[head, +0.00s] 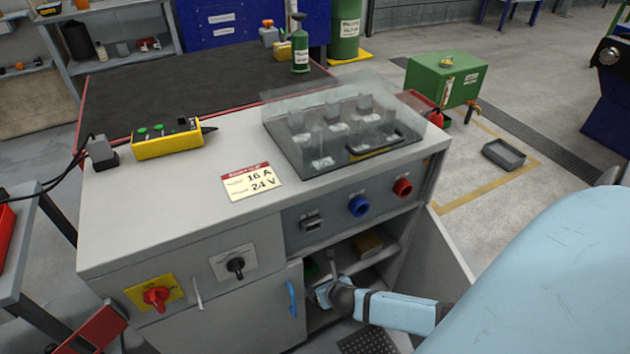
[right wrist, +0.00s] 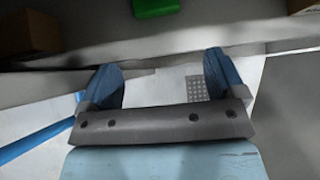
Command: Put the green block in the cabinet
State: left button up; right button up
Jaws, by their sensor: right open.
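The cabinet (head: 222,290) is the lower part of the grey bench, and its right compartment stands open. The green block (right wrist: 155,7) shows at the top edge of the right wrist view, cut off by the frame. In the head view a small dark green patch (head: 311,269) shows inside the compartment, mostly hidden. My right gripper (head: 324,286) is at the compartment's opening. In the right wrist view the gripper (right wrist: 162,70) has its blue fingers spread with nothing between them, and the block is beyond the fingertips, apart from them. My left gripper is out of view.
A brown box (head: 367,244) lies inside the compartment, right of the green patch. The open door (head: 437,275) stands on the right, and a blue handle (head: 292,298) is on the left. A yellow control box (head: 166,141) and a clear cover (head: 345,112) are on the bench top.

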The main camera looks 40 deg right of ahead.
jog(key=shift+s+a, duration=0.2)
jog(key=shift+s, duration=0.55)
jog(key=shift+s+a, duration=0.15)
jog(key=shift+s, duration=0.55)
jog(key=shift+s+a, duration=0.2)
jog(key=shift+s, duration=0.55)
